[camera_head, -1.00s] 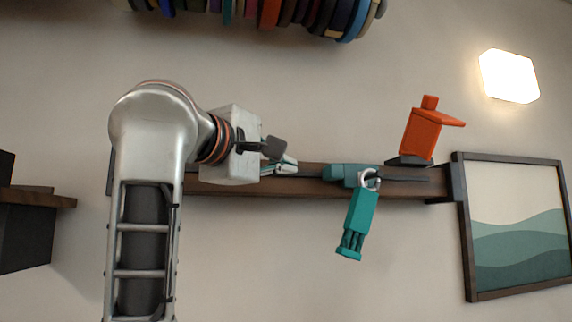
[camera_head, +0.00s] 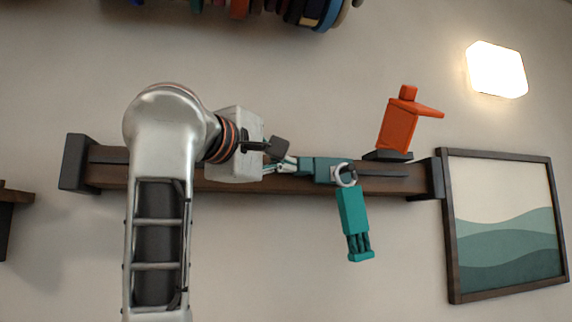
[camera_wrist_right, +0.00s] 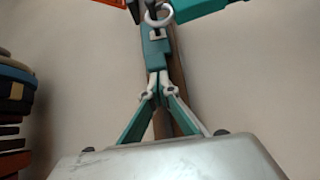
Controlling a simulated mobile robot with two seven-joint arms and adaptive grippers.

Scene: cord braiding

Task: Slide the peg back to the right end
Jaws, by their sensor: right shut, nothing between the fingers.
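A teal peg (camera_head: 321,170) sits on the front of a brown wooden rail (camera_head: 225,185), right of its middle. A grey ring (camera_head: 345,175) is at the peg's right end. A teal block with several short cords (camera_head: 354,216) hangs below the ring, tilted toward the lower right. My right gripper (camera_head: 291,164) is shut and empty, its tips at the peg's left end, touching or nearly so. In the right wrist view, the shut fingertips (camera_wrist_right: 157,78) point at the near end of the peg (camera_wrist_right: 155,50). My left gripper is not in view.
Dark brackets cap the rail at left (camera_head: 76,162) and right (camera_head: 437,178). A framed picture (camera_head: 500,225) hangs farther right. The rail between ring and right bracket looks free.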

